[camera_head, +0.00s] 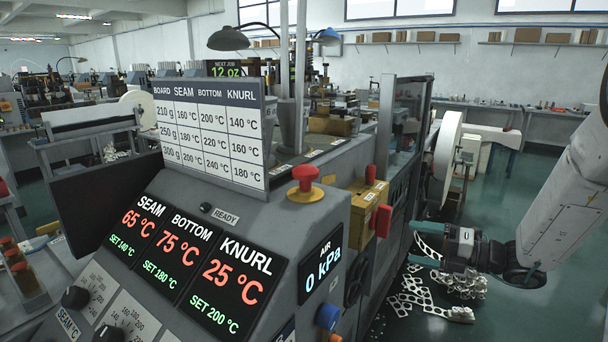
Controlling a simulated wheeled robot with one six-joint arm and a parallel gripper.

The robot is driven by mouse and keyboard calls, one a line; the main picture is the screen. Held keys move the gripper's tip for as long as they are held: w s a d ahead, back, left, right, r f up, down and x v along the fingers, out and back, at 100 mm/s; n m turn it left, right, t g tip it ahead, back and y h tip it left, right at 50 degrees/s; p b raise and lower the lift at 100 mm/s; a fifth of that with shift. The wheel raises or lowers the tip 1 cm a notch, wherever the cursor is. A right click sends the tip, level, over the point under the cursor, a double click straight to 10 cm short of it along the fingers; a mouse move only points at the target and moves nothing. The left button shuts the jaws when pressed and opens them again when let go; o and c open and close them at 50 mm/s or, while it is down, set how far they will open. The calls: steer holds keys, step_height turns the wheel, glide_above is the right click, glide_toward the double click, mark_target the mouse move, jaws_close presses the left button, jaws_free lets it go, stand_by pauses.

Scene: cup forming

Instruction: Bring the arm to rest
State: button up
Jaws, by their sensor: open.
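My gripper (425,245) is at the right of the head view, reaching in from the right edge on my pale arm (570,205). Its two fingers point left and stand apart, with nothing seen between them. It is beside the right side of the grey machine, above scrap on the green floor, and I see no contact with either. The forearm slopes down from the upper right to the wrist.
The machine's control panel (185,255) fills the lower left, with a red stop button (306,178) on top. A yellow box (370,205) with a red lever (381,221) juts toward my gripper. A white roll (447,150) stands behind. Scrap board (410,295) lies below.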

steer(key=s+a+r+n+g+h, duration=0.1)
steer(key=s+a+n+g+h, duration=0.15)
steer(key=s+n+g, duration=0.5)
steer(key=s+a+n+g+h, duration=0.2)
steer(key=s+a+n+g, duration=0.15)
steer(key=s+n, duration=0.8)
steer(key=s+d+r+n+t+h, duration=0.1)
steer(key=s+r+n+h, duration=0.3)
steer(key=n, duration=0.5)
steer(key=s+d+r+n+t+h, duration=0.2)
steer(key=s+r+n+h, duration=0.2)
steer(key=s+n+h, duration=0.2)
steer(key=shift+s+n+t, duration=0.3)
steer(key=shift+s+n, duration=0.9)
steer(key=shift+n, duration=1.1)
